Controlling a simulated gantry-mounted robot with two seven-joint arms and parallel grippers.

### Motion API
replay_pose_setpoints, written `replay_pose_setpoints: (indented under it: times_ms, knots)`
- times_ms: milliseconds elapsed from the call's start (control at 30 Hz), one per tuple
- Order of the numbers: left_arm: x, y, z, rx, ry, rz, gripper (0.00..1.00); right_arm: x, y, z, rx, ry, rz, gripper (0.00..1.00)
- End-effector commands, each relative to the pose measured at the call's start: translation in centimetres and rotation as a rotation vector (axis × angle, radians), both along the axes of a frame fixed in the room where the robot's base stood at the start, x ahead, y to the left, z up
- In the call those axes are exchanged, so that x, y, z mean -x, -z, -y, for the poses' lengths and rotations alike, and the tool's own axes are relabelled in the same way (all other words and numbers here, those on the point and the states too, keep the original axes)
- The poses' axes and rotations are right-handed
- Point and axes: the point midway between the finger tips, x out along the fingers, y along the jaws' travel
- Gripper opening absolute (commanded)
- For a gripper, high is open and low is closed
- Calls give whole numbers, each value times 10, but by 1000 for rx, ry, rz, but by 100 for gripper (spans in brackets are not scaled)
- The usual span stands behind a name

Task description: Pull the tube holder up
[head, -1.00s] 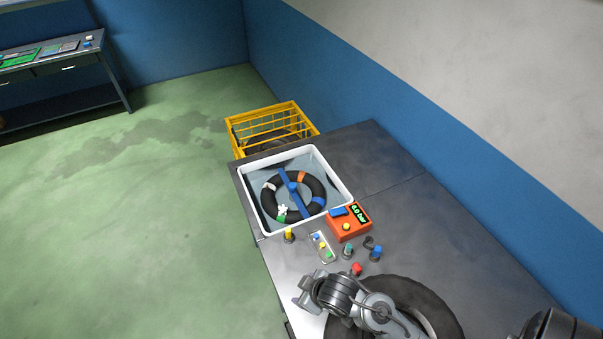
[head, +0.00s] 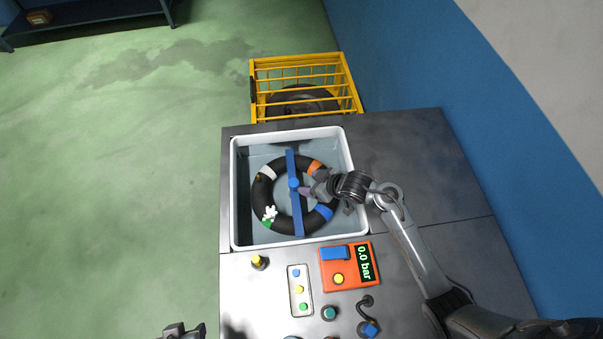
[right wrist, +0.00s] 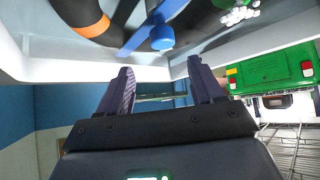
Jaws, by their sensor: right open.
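The tube holder (head: 297,215) is a blue bar with a round blue knob. It lies across a black inner tube (head: 262,194) in the white water tank (head: 235,200). The tube has white, orange, blue and green bands, with white bubbles (head: 270,212) by the green one. My right gripper (head: 308,191) is over the tank, just right of the knob. In the right wrist view its two fingers (right wrist: 160,75) are apart and empty, with the knob (right wrist: 162,38) ahead between the tips. A small part of my left gripper (head: 185,331) shows at the bottom edge; its fingers are unclear.
An orange gauge box (head: 347,267) reading 0.0 bar and a tray of coloured buttons (head: 300,291) stand before the tank. A yellow-topped item (head: 259,262) and other small parts are nearby. A yellow crate (head: 305,82) stands behind. The table's right side (head: 420,160) is clear.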

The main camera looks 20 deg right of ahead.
Motion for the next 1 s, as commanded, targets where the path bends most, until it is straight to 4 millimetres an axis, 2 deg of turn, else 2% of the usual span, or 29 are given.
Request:
replay_pose_setpoints:
  times_ms: [600,1000]
  knots:
    - [1,24,-2,-8,3,-2,43,-55,62,-29,0,1,0,66]
    - [0,26,1,5,-4,-1,43,-63,72,-34,1,0,1,66]
